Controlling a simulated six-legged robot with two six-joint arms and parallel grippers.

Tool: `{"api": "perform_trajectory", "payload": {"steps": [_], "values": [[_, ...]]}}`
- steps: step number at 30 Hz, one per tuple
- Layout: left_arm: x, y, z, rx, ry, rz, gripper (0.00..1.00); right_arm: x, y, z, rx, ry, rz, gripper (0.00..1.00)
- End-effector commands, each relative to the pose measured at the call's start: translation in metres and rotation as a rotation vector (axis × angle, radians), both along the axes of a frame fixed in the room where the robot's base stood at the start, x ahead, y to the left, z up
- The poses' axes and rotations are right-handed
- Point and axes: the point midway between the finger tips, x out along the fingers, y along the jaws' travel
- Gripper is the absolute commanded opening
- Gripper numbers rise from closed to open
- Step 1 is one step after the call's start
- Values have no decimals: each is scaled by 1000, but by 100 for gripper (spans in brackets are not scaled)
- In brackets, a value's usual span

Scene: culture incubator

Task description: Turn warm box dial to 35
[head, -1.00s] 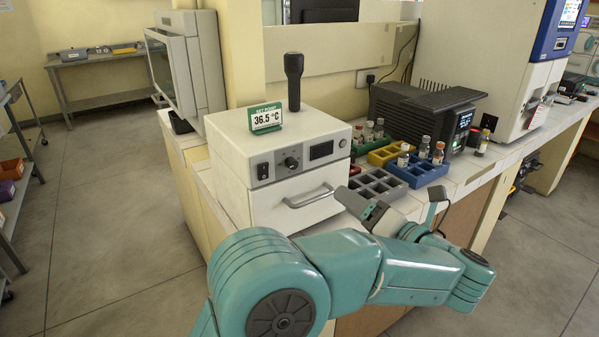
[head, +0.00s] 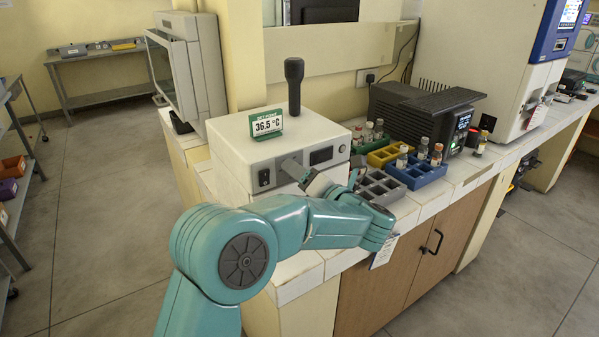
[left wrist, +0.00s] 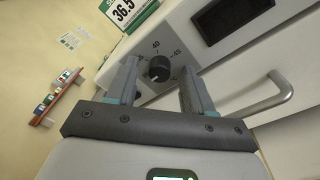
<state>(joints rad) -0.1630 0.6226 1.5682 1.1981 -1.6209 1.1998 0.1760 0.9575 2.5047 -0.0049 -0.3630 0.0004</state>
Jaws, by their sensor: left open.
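The warm box (head: 285,141) is a white unit on the bench with a grey front panel, and a card on top reads 36.5 °C. Its black dial (left wrist: 158,69) shows in the left wrist view, with the marks 40 and 45 readable on the scale around it. In the head view my left gripper hides the dial. My left gripper (left wrist: 157,82) is open, its two fingers on either side of the dial and a little short of it as seen from the wrist. In the head view the left gripper (head: 298,172) is in front of the panel. My right gripper is not in view.
A dark display (head: 321,155) and a rocker switch (head: 264,178) are on the panel. The drawer handle (left wrist: 262,105) juts out below. A black-handled tool (head: 294,85) stands on the box. Coloured racks (head: 418,174) with vials stand to the right.

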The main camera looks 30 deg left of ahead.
Motion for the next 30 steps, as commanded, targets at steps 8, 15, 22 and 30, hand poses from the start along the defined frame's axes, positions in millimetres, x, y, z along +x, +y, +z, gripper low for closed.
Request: {"api": "perform_trajectory", "payload": {"steps": [8, 15, 22, 30], "values": [[0, 1, 0, 0, 0, 0, 39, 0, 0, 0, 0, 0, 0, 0], [0, 1, 0, 0, 1, 1, 0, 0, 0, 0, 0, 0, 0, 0], [0, 0, -1, 14, 31, 1, 0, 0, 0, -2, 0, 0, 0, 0], [0, 1, -2, 74, 180, 1, 0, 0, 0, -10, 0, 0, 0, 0]]}}
